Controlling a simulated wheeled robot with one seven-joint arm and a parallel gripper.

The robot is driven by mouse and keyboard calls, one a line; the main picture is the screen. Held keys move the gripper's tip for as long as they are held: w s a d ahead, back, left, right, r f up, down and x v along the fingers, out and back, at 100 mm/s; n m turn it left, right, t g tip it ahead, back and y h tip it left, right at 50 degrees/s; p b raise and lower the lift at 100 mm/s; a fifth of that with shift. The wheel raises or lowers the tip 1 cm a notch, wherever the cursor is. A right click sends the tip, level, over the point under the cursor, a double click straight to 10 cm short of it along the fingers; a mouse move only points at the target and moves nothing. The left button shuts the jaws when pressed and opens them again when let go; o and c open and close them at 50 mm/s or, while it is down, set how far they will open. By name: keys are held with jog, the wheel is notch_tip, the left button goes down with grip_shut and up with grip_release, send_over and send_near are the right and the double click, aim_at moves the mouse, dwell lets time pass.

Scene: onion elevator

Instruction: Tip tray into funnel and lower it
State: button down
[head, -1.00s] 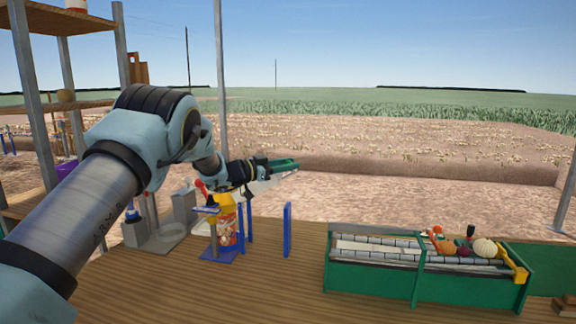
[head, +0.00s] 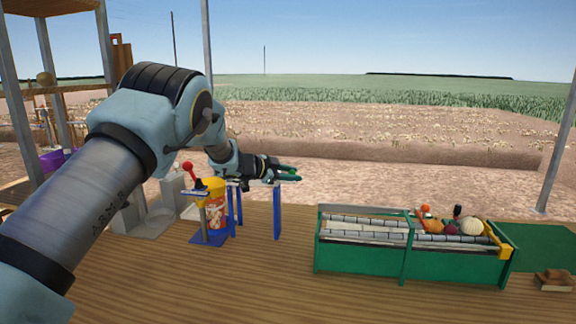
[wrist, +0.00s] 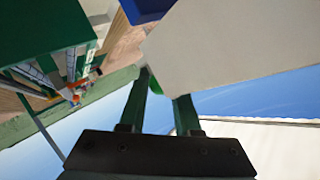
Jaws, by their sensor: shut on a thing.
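My gripper (head: 292,172) reaches out over the far side of the wooden deck, right of the yellow funnel (head: 213,188) and a little above it. In the wrist view, my gripper (wrist: 161,84) has its green fingers at a small green part, mostly hidden between the tips. A large pale grey panel (wrist: 230,42), likely the tray, lies just beyond them and appears steeply tilted. In the head view the tray is mostly hidden by my arm and hand. The funnel sits over a patterned orange-and-white bag (head: 217,212) in a blue stand. The tray's contents are not visible.
Blue posts (head: 277,213) stand beside the funnel stand. A red-knobbed lever (head: 188,170) is behind it. A green roller conveyor (head: 360,258) with several vegetables (head: 452,226) stands to the right. Bare deck (head: 250,285) lies in front.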

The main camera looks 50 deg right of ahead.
jog(key=shift+s+f+y, duration=0.1)
jog(key=shift+f+y, duration=0.2)
jog(key=shift+f, duration=0.6)
jog(key=c, duration=0.6)
grip_release()
jog(key=b+v, duration=0.3)
jog(key=v, duration=0.7)
jog(key=shift+a+r, duration=0.25)
jog(key=shift+a, duration=0.1)
jog(key=shift+s, duration=0.1)
